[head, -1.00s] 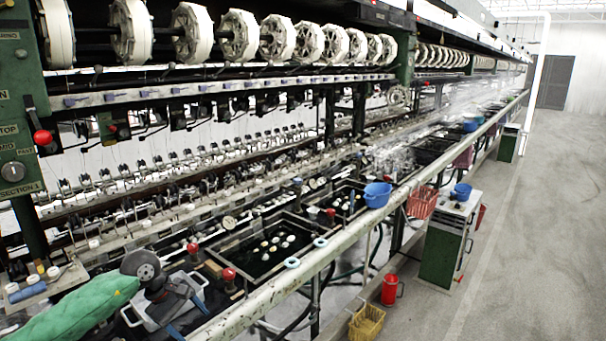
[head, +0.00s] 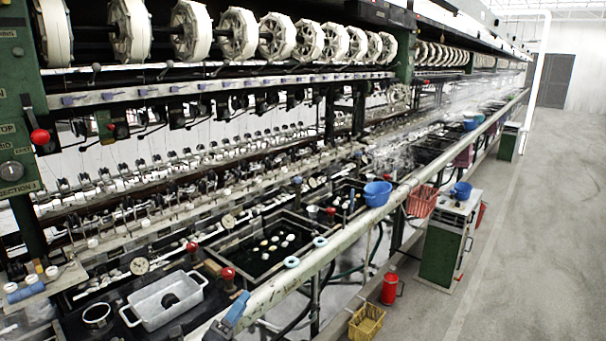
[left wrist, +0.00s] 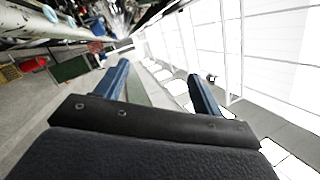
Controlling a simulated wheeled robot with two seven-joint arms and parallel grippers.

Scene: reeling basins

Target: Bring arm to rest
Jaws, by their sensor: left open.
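My left gripper (head: 235,310) shows only in part at the bottom of the head view, as a blue finger over the front rail. In the left wrist view both blue fingers of the gripper (left wrist: 158,72) stand wide apart with nothing between them. The gripper is open and empty. Most of my left arm is out of the head view. My right gripper is not in view.
A white two-handled tray (head: 165,300) sits at the near basin. The floor at right is clear.

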